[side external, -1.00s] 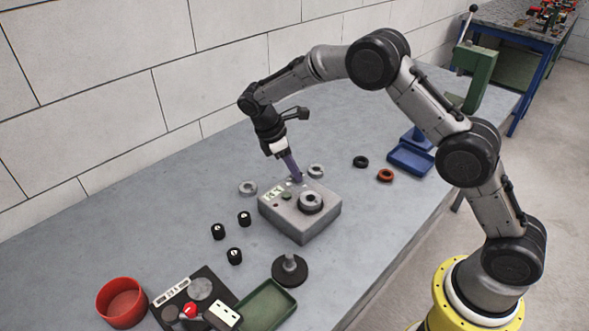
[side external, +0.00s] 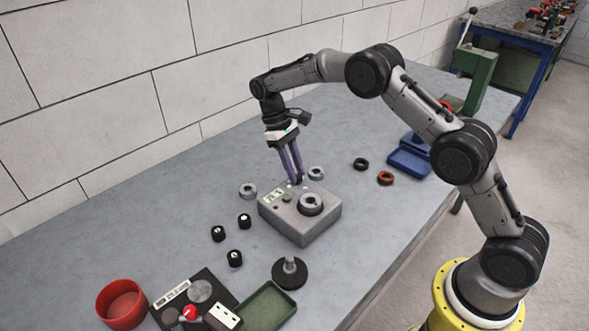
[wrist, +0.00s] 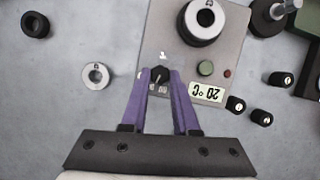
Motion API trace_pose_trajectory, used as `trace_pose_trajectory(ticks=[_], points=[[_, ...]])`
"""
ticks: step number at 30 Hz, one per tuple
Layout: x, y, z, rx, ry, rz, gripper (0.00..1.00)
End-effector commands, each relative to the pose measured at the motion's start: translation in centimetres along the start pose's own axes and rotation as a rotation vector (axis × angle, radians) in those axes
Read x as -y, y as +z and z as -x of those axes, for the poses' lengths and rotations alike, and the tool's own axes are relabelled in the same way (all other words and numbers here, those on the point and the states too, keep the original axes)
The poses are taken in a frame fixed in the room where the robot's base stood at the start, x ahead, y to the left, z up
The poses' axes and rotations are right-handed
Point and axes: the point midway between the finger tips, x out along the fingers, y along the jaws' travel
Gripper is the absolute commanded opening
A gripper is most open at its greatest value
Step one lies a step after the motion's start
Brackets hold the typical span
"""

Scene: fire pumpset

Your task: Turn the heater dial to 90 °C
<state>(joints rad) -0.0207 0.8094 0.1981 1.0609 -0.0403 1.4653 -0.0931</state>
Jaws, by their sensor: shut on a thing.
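The heater (side external: 315,229) is a grey box on the bench with a metal ring seat on its top. Its dial (wrist: 160,75) is a small black knob near the box's edge, with small markings beside it. My gripper (wrist: 160,74) has purple fingers, one on each side of the dial, shut on it. In the side view my gripper (side external: 297,183) reaches down to the far end of the heater top, and the dial is hidden there. The display (wrist: 207,92) appears to read 20 °C. A green button (wrist: 206,68) and a small red light (wrist: 227,74) are beside it.
Metal rings (side external: 248,190) (side external: 316,173) lie close behind the heater. Several black knobs (side external: 245,221) stand to its left. A black-based post (side external: 290,273), a green tray (side external: 268,306) and a red bowl (side external: 122,304) are in front. A blue tray (side external: 410,160) is at right.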

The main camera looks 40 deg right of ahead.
Motion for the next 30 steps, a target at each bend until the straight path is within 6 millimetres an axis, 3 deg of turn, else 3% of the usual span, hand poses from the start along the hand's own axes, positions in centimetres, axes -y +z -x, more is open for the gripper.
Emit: trace_pose_trajectory(ticks=[9,24,25,30], points=[[-0.1,-0.02,0.21,-0.005,-0.042,-0.101,0.0],[-0.13,-0.03,0.22,-0.006,-0.048,-0.117,0.0],[-0.13,-0.03,0.22,-0.006,-0.048,-0.117,0.3],[-0.13,-0.02,0.16,-0.005,-0.048,-0.117,0.58]])
